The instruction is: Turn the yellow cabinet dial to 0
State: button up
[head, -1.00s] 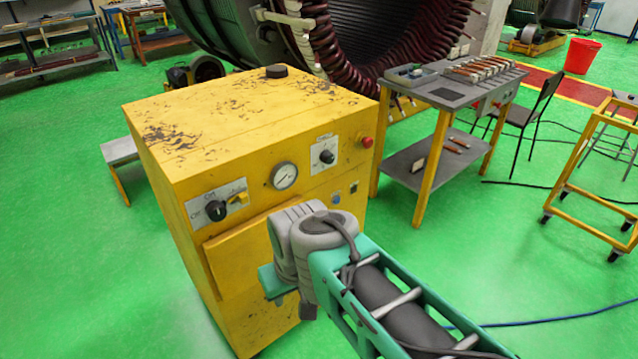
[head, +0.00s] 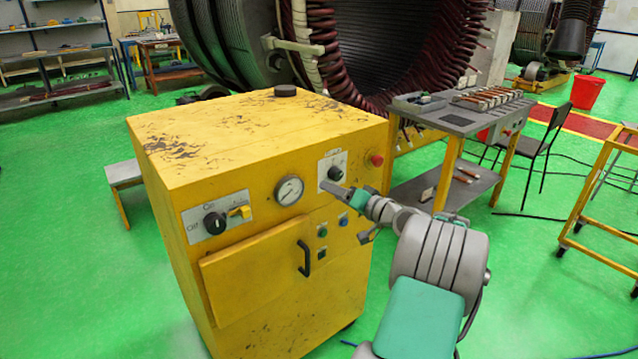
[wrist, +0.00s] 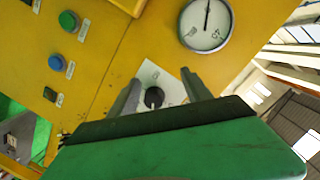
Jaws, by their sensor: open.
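The yellow cabinet (head: 255,130) stands in the middle of the head view. Its dial (head: 336,173) is a dark round knob on a white plate at the upper right of the front, right of the gauge. My gripper (head: 328,187) is just in front of and below the dial. In the wrist view the dial (wrist: 154,98) shows between the two spread fingers of my gripper (wrist: 160,80), which hold nothing. I cannot tell whether they touch it. The plate's markings are too small to read.
A gauge (head: 289,190) sits left of the dial and a red button (head: 377,160) to its right. An On/Off switch (head: 214,222) is at the left, and a door handle (head: 304,258) below. A grey workbench (head: 455,118) stands behind at right.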

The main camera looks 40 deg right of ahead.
aim_at(338, 177)
jog(key=s+d+r+m+t+h, duration=0.1)
jog(key=s+d+t, duration=0.1)
jog(key=s+d, duration=0.25)
jog(key=w, duration=0.9)
jog(key=shift+p, duration=0.3)
jog(key=shift+c, duration=0.3)
